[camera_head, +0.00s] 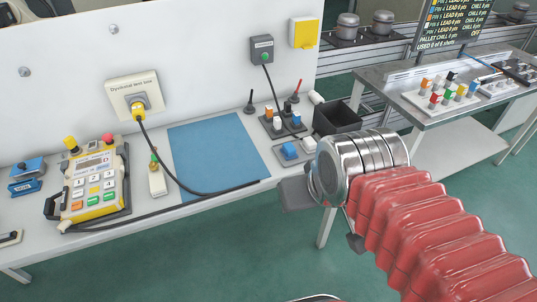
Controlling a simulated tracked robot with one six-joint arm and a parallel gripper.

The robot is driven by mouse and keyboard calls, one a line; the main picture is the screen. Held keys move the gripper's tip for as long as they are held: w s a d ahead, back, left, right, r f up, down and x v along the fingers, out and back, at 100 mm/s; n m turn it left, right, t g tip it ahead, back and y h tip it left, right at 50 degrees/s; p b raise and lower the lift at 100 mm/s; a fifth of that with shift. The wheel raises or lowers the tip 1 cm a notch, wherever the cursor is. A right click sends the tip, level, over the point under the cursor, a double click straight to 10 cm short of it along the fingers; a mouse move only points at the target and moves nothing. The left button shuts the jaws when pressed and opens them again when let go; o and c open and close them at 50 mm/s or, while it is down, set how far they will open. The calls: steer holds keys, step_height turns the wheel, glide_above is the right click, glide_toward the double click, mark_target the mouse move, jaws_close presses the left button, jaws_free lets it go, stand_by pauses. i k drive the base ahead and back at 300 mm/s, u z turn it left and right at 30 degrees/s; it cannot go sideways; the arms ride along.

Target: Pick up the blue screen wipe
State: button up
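A small blue block-like piece (289,151), which may be the blue screen wipe, lies on the white bench near its right end. A small white piece (309,144) is beside it. A large flat blue sheet (215,150) lies mid-bench; it looks like a mat. My gripper (310,200) is at the front right of the bench, apart from the blue piece and to its lower right in the picture. Its grey parts show below the silver wrist, but the wrist hides much of it, so its opening is unclear. I see nothing held in it.
A yellow keypad unit (97,185) stands left. A dark holder with small coloured parts (282,124) and a black bin (337,117) are behind the blue piece. A grey table (440,112) stands right.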

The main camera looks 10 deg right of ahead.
mark_target(289, 152)
steer(key=u, duration=0.65)
steer(key=i, duration=1)
steer(key=u, duration=0.05)
